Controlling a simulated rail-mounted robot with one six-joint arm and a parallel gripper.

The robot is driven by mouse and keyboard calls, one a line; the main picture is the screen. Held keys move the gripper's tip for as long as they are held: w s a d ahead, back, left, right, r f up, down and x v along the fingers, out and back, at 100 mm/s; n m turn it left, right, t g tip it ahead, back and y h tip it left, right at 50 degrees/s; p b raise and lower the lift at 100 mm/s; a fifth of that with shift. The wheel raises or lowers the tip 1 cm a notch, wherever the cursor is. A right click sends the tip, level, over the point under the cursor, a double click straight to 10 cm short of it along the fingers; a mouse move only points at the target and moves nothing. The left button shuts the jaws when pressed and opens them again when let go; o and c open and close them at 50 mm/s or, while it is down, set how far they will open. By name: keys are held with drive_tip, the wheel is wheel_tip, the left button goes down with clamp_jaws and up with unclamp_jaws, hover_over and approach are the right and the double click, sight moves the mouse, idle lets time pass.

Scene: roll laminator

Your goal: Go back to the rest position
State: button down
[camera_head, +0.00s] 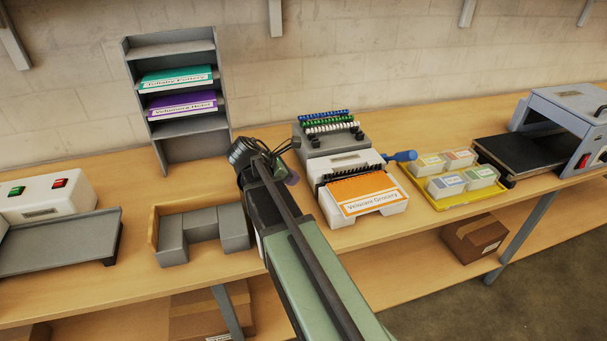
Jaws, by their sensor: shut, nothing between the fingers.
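My arm reaches up from the bottom edge of the picture to the middle of the bench. My gripper (287,148) is at its far end, small and dark, shut with nothing in it. It appears in front of the bench's back part, between the grey shelf rack (168,146) on the left and the grey-and-white binding machine (318,145) on the right. The gripper is partly hidden by my own wrist. I cannot tell its exact height above the bench.
A wooden tray with grey blocks (203,232) lies left of my arm. An orange-labelled booklet (363,192) sits at the binding machine, by a blue-handled tool (405,156). A yellow tray (445,203) holds small boxes. Laminators (565,115) (45,195) stand at both ends.

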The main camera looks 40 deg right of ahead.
drive_tip(key=shift+a+r, duration=0.1)
drive_tip(key=shift+a+f+m, duration=0.2)
drive_tip(key=shift+m, duration=1)
drive_tip(key=s+a+f+m+y, duration=0.1)
drive_tip(key=a+m, duration=0.1)
drive_tip(key=a+f+m+y, duration=0.1)
drive_tip(key=m, duration=0.2)
drive_tip(key=s+a+m+y, duration=0.1)
drive_tip(key=a+m, duration=0.1)
drive_tip(key=shift+s+a+f+t, duration=0.3)
drive_tip(key=shift+f+t, duration=0.1)
drive_tip(key=a+m, duration=0.1)
drive_tip(key=s+a+m+y, duration=0.1)
drive_tip(key=a, duration=0.1)
drive_tip(key=s+a+f+m+y, duration=0.1)
drive_tip(key=a, duration=0.1)
drive_tip(key=shift+m, duration=0.4)
drive_tip(key=s+a+m+t+y, duration=0.1)
drive_tip(key=s+a, duration=0.4)
drive_tip(key=a, duration=0.7)
drive_tip(key=f+m+y, duration=0.1)
drive_tip(key=y, duration=0.1)
drive_tip(key=shift+a+y, duration=0.3)
drive_tip(key=shift+y, duration=0.1)
